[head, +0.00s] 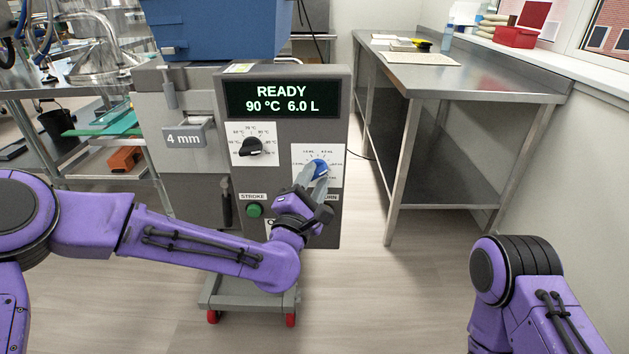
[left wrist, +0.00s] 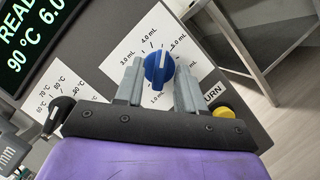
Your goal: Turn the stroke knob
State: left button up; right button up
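The control panel has a blue knob (head: 320,168) on a white dial marked in mL. It also shows in the left wrist view (left wrist: 159,67), its white pointer line facing roughly up there. My left gripper (head: 314,176) is at this knob, one grey finger on each side. The lower part of the dial is partly hidden by the fingers. The right gripper is out of view; only part of my right arm shows.
A black knob (head: 251,147) on a °C dial sits left of the blue one. The display (head: 283,98) reads READY, 90 °C, 6.0 L. A green button (head: 254,210) and a yellow button (left wrist: 221,111) are below. A steel table (head: 456,83) stands right; floor between is clear.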

pick_arm(q)
grip_shut()
jog(key=shift+r+m+p, duration=0.25)
jog(key=shift+m+p, duration=0.55)
jog(key=shift+p, duration=0.05)
jog(key=m+g+p, duration=0.1)
jog(key=m+p, duration=0.2)
jog(key=p, duration=0.1)
jog(key=m+g+y+p, duration=0.1)
jog(key=m+g+p, duration=0.1)
jog(key=m+p, duration=0.2)
jog(key=r+m+g+p, duration=0.1)
jog(key=m+p, duration=0.2)
jog(key=p, duration=0.1)
jog(key=shift+r+m, duration=0.1)
jog(key=shift+m, duration=0.2)
jog(key=shift+m+g+y+p, duration=0.6)
jog(key=shift+m+y+p, duration=0.5)
jog(key=shift+p, duration=0.8)
jog(key=shift+f+m, duration=0.2)
jog(key=shift+m, duration=0.1)
